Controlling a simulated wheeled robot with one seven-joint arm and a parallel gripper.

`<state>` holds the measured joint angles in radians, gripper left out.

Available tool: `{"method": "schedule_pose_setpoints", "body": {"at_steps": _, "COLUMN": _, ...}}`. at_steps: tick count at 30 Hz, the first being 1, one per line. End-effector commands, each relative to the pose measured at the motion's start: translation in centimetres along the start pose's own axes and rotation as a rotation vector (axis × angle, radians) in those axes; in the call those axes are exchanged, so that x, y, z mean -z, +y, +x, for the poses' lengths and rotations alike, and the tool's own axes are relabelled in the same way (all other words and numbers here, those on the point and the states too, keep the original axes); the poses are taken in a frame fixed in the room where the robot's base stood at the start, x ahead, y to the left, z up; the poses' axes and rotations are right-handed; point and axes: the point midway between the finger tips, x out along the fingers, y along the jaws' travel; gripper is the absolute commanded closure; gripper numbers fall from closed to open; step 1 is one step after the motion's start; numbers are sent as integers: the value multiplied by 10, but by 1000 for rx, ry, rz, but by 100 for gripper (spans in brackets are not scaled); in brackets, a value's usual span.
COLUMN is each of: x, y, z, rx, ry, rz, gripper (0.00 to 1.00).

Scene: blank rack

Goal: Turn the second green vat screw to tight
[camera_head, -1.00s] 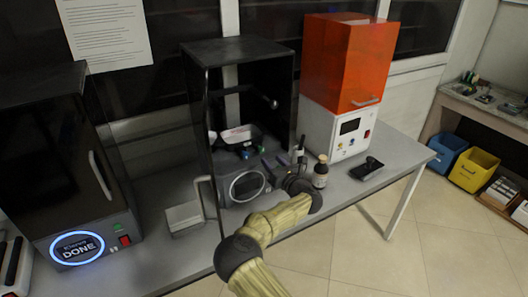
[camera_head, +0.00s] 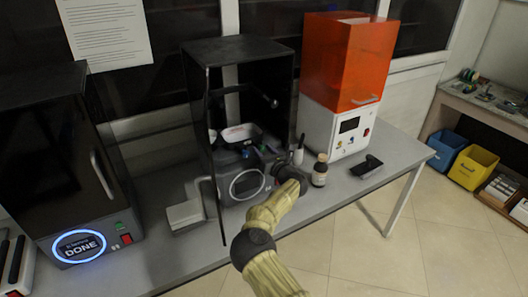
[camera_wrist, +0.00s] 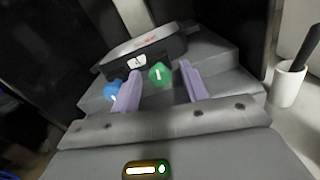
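A green screw (camera_wrist: 160,73) with a white mark sits at the front of the dark vat (camera_wrist: 145,48) in the wrist view. A blue screw (camera_wrist: 112,90) is to its left, partly behind my left finger. My gripper (camera_wrist: 158,86) is open, its two purple fingers apart with the green screw showing between them and beyond their tips. I see no contact. In the head view the vat (camera_head: 241,134) sits inside the open black printer (camera_head: 206,120), and my gripper (camera_head: 258,151) is at its front right.
The printer's open door (camera_head: 216,190) is at left. A closed printer (camera_head: 75,150) stands further left.

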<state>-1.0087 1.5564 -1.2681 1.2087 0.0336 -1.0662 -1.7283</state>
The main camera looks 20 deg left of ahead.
Motion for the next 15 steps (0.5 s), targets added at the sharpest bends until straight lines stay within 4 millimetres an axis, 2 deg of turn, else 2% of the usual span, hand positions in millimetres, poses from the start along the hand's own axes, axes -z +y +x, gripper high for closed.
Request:
{"method": "schedule_pose_setpoints", "body": {"at_steps": 1, "x": 0, "y": 0, "z": 0, "rx": 0, "ry": 0, "rz": 0, "gripper": 63}}
{"method": "schedule_pose_setpoints", "body": {"at_steps": 6, "x": 0, "y": 0, "z": 0, "rx": 0, "ry": 0, "rz": 0, "gripper": 97}}
{"method": "schedule_pose_setpoints", "body": {"at_steps": 7, "x": 0, "y": 0, "z": 0, "rx": 0, "ry": 0, "rz": 0, "gripper": 99}}
{"method": "schedule_pose_setpoints", "body": {"at_steps": 15, "x": 0, "y": 0, "z": 0, "rx": 0, "ry": 0, "rz": 16, "gripper": 99}}
